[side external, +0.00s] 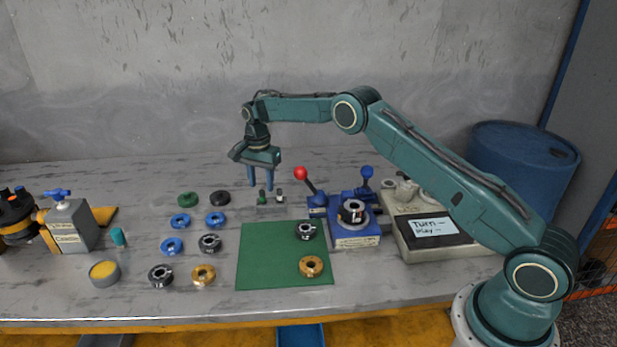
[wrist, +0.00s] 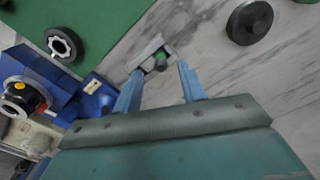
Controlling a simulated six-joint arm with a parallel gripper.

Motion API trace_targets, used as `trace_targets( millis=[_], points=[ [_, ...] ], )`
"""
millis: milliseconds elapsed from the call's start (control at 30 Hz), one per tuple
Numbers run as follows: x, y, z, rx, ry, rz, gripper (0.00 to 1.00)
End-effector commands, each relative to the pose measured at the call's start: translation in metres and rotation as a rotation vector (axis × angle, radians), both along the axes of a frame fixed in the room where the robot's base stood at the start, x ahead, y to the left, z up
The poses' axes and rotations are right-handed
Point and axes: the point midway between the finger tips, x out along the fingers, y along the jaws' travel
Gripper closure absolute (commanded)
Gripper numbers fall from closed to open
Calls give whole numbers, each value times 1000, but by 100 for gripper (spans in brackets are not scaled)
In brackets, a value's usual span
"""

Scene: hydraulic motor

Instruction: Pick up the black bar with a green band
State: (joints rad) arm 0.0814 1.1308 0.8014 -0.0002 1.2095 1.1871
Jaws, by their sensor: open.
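The black bar with a green band (side external: 262,197) stands upright at the back of the table, to the right of the black disc. My gripper (side external: 261,187) is just above it, pointing down, with its two blue fingers apart and empty. In the wrist view my gripper (wrist: 160,72) is open, and the bar's dark end and green band (wrist: 162,58) show in the gap between the fingertips, beside a grey plate-like piece (wrist: 147,52). I cannot tell whether the fingers reach down beside the bar. The bar's lower end is unclear.
A second small dark-and-grey bar (side external: 279,197) stands close to the right. A black disc (side external: 220,198) and a green disc (side external: 188,199) lie to the left. A blue fixture with a red-knobbed lever (side external: 301,174) stands to the right, behind the green mat (side external: 262,262).

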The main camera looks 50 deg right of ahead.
Motion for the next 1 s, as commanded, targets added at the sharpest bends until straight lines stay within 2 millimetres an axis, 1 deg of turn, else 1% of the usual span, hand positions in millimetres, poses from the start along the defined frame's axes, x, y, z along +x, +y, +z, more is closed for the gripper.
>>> trace_targets(
  millis=[200, 400, 933, 1000],
  points=[
    [1, 0, -26, 0, 3, 0, 59],
    [1, 0, -41, 0, 1, 0, 59],
    [1, 0, -42, -1, 0, 0, 59],
    [1, 0, -42, -1, 0, 0, 73]
  ],
)
